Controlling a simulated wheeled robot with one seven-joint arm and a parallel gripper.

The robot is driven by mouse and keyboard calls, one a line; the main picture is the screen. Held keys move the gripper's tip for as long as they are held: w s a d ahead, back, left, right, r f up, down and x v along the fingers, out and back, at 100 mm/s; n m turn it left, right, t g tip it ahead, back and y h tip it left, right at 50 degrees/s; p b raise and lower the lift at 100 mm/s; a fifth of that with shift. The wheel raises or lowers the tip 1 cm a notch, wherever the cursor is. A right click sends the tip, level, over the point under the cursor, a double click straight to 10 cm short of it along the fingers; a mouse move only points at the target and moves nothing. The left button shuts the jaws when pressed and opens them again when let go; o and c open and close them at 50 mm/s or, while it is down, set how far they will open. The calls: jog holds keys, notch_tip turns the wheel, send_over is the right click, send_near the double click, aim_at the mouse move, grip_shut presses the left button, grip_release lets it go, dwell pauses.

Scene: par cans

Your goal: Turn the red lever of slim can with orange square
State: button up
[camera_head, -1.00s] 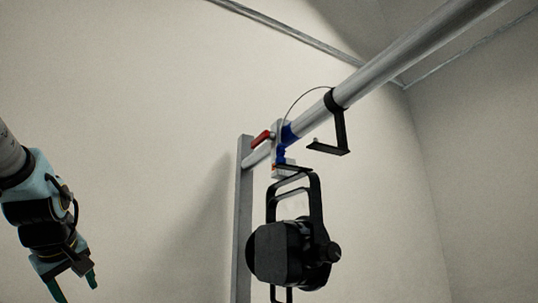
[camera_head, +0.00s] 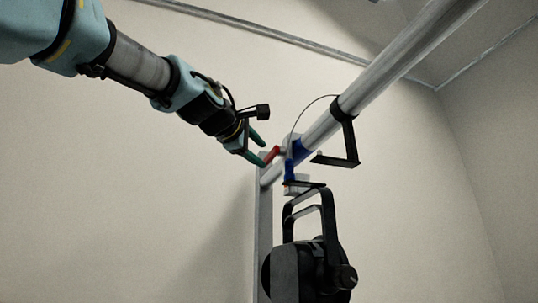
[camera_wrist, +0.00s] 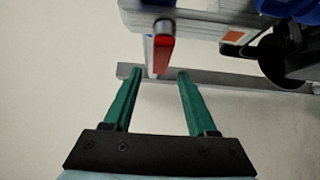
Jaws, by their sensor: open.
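The red lever (camera_head: 271,154) sits at the blue clamp (camera_head: 297,151) on the thick pipe. In the wrist view the red lever (camera_wrist: 164,49) points toward my gripper, ahead of and roughly between the fingertips. The orange square (camera_wrist: 233,36) shows right of the lever on a pale plate. The black can (camera_head: 305,270) hangs below the clamp from its yoke. My gripper (camera_head: 262,151) has green fingers and is at the lever's left in the head view. In the wrist view my gripper (camera_wrist: 154,72) is open with nothing between its fingers. Contact with the lever cannot be told.
The thick grey pipe (camera_head: 405,58) slopes up to the right. A black bracket (camera_head: 345,145) with a thin safety cable hangs from it. A grey upright post (camera_head: 264,225) stands behind the can. The space left of the post is clear.

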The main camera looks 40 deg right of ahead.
aim_at(266, 159)
jog(key=shift+p+x, duration=1.2)
jog(key=shift+x, duration=1.6)
jog(key=shift+c, duration=0.3)
grip_shut()
